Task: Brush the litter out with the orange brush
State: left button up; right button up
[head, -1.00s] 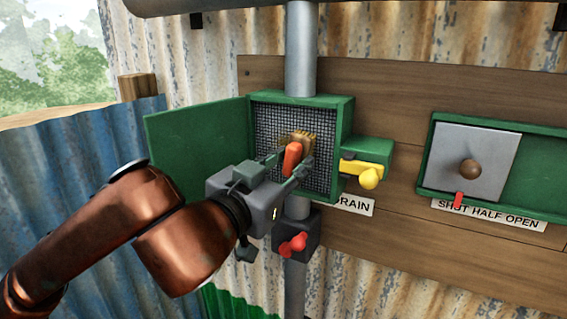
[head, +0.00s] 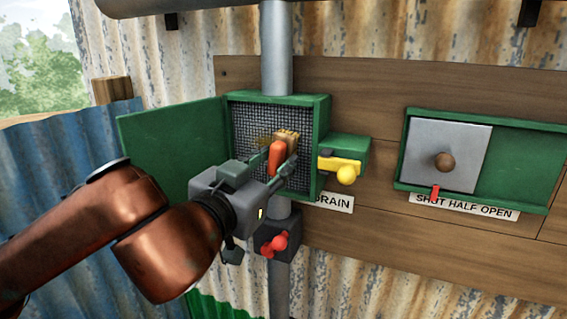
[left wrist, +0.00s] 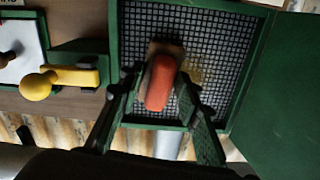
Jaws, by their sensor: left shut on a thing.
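My left gripper (head: 278,168) is shut on the orange brush (head: 277,158) and holds it at the open front of a green box (head: 321,120). The brush's tan bristles (head: 288,137) point into the box, at or near its grey mesh back (head: 247,122); I cannot tell whether they touch it. A yellowish-brown patch that looks like the litter (head: 262,143) shows on the mesh just left of the brush. In the left wrist view the orange handle (left wrist: 160,82) lies between the fingers, with the patch (left wrist: 200,74) to its right.
The green door (head: 170,150) stands open to the left. A yellow-knobbed lever (head: 345,173) sits right of the box. A red tap (head: 274,244) is on the pipe below. Farther right, a grey sliding plate (head: 440,145) has a brown knob.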

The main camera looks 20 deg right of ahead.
pick_arm(q)
jog(key=shift+w+a+p, duration=0.9)
jog(key=shift+w+a, duration=2.25)
jog(key=shift+w, duration=0.1)
jog(key=shift+r+p, duration=0.45)
jog(key=shift+r, duration=0.15)
jog(key=shift+s+d+f+b, duration=0.15)
jog(key=shift+s+d+b, duration=0.4)
jog(key=shift+s+d, duration=0.15)
jog(key=shift+s+d+b, duration=1.45)
jog(key=shift+s+d, duration=1.85)
jog(key=shift+s, duration=0.05)
jog(key=shift+w+a+p, duration=0.9)
jog(key=shift+w+a, duration=1.85)
jog(key=shift+w+a+p, duration=0.6)
jog(key=shift+w+a, duration=0.65)
jog(key=shift+a, duration=0.05)
jog(key=shift+s+d, duration=0.1)
